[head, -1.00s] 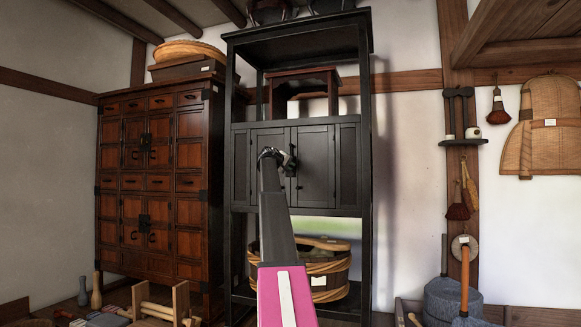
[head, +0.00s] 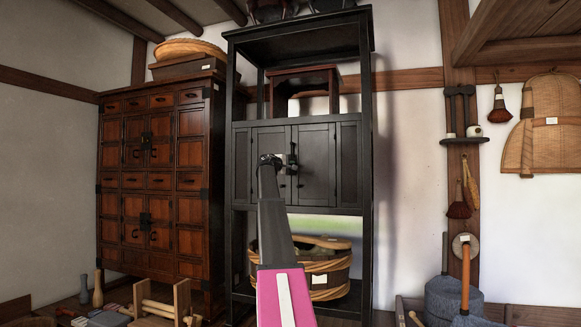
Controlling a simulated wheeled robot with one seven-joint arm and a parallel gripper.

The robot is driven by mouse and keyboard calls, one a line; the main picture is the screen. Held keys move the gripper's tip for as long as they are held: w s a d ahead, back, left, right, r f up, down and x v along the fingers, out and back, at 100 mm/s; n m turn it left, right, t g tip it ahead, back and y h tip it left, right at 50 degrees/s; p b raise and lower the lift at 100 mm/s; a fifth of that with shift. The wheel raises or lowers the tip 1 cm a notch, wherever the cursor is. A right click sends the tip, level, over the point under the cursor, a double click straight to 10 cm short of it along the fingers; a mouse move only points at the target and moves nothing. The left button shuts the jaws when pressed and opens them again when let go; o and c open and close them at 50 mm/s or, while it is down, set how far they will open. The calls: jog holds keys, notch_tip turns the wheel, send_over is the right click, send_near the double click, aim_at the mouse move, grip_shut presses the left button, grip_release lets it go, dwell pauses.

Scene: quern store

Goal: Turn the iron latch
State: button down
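The dark iron latch (head: 292,160) is a small piece at the middle seam of the double doors (head: 315,175) of the tall black cabinet. My arm reaches up from the bottom of the head view, and my gripper (head: 272,160) is in front of the left door, just left of the latch. The gripper is small and dark against the dark door. Its fingers cannot be made out clearly, and I cannot tell whether it touches the latch. Part of the left door is hidden behind my arm.
A brown chest of drawers (head: 150,185) stands left of the black cabinet. Wooden tools (head: 160,300) lie at the lower left, and a grey stone quern (head: 450,300) stands at the lower right.

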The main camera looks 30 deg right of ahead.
dwell(0.3)
jog(key=c, duration=1.2)
grip_release()
jog(key=shift+a, duration=0.1)
jog(key=v, duration=1)
jog(key=shift+s+a, duration=0.1)
jog(key=shift+a, duration=0.25)
